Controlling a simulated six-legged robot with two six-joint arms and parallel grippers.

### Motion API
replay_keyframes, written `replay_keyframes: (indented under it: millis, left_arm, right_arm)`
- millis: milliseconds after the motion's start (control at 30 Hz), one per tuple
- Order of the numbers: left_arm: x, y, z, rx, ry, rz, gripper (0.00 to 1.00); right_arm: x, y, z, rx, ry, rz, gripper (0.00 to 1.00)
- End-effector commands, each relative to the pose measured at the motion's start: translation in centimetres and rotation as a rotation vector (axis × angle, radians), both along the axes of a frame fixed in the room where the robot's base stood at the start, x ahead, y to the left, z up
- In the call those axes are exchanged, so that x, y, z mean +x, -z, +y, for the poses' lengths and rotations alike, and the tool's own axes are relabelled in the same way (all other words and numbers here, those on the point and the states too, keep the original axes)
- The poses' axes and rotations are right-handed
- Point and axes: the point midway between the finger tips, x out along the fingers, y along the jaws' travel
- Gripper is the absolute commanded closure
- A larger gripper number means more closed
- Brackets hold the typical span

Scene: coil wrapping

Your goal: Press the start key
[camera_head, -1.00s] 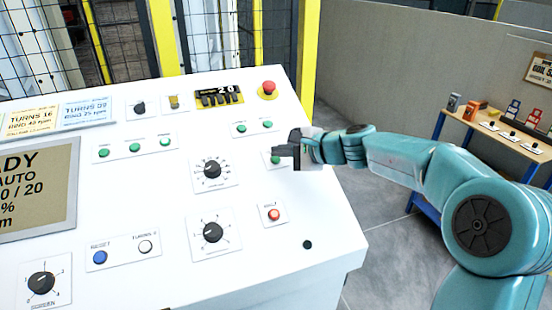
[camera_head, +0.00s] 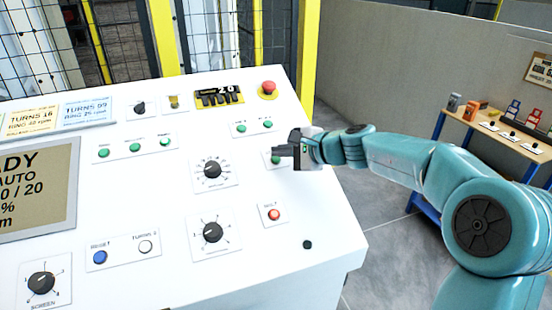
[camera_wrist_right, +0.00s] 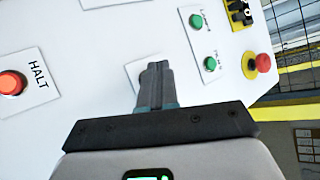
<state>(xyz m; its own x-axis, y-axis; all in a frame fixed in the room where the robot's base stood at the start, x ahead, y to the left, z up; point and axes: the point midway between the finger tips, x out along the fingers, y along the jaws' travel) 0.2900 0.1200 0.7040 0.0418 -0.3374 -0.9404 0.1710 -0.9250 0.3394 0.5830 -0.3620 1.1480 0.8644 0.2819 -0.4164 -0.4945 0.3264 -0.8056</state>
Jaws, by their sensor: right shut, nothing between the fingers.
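The white sloped control panel (camera_head: 190,270) fills the left and middle of the head view. A green key (camera_head: 275,160), most likely the start key, sits on a small white plate at the panel's right side, partly covered by my right gripper (camera_head: 276,150). In the right wrist view my gripper's fingers (camera_wrist_right: 157,68) are together and empty, pointing at a white plate (camera_wrist_right: 134,72) whose key they hide. I cannot tell whether the fingertips touch the key. My left gripper is not in view.
The red HALT button (camera_head: 274,214) is below the green key; it also shows in the wrist view (camera_wrist_right: 11,85). Two green lamps (camera_head: 254,126) and a red mushroom button (camera_head: 268,87) lie above. Dials (camera_head: 212,169) are to the left. A side table (camera_head: 500,135) stands right.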

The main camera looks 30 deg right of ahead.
Motion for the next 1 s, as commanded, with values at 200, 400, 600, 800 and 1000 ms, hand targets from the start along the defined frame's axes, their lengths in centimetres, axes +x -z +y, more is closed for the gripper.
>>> replay_keyframes:
  millis: [200, 400, 600, 800, 1000]
  left_arm:
    - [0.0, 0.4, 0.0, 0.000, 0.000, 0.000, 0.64]
    - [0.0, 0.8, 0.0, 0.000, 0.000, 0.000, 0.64]
    - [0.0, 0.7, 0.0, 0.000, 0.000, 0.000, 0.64]
    - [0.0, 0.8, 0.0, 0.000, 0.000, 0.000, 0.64]
    - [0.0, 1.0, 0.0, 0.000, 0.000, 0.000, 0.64]
  right_arm:
    - [0.1, 0.5, 0.0, 0.000, 0.000, 0.000, 1.00]
    - [0.3, 0.8, -0.1, 0.000, 0.000, 0.000, 1.00]
    - [0.3, 0.8, -0.1, 0.000, 0.000, 0.000, 1.00]
    - [0.4, 0.9, -0.1, 0.000, 0.000, 0.000, 1.00]
    - [0.5, 1.1, -0.1, 0.000, 0.000, 0.000, 1.00]
